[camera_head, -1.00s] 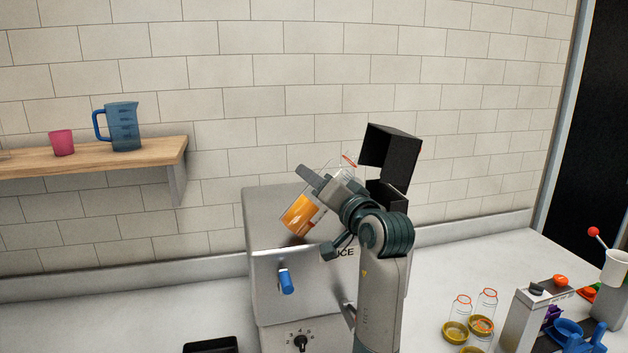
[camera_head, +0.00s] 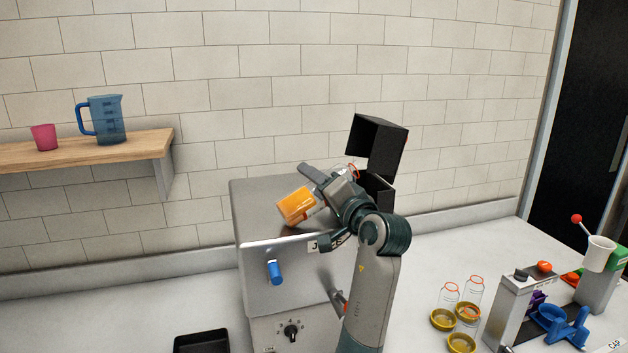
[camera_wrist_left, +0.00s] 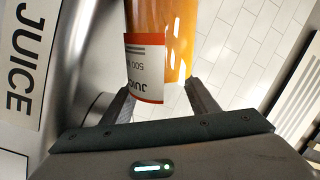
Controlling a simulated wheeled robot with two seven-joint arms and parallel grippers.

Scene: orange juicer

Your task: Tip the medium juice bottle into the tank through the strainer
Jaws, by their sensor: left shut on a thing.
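The juice bottle (camera_head: 296,206) is clear with orange juice at its base end. It is tilted over the steel juicer (camera_head: 262,220), base at lower left and red-ringed mouth towards the black open-lidded box (camera_head: 377,146) on the juicer's top. My left gripper (camera_head: 322,208) is shut on the bottle's body. In the left wrist view the bottle (camera_wrist_left: 180,35) shows a white and red label reading "JUICE" and "500", between the fingers (camera_wrist_left: 160,98). The strainer and the inside of the box are hidden behind the lid and my arm. My right gripper is not in view.
A wooden shelf (camera_head: 120,149) at left holds a blue jug (camera_head: 106,121) and a pink cup (camera_head: 44,137). Clear bottles (camera_head: 472,290) and gold rings (camera_head: 462,343) stand on the counter at right, beside a grey capping device (camera_head: 508,310).

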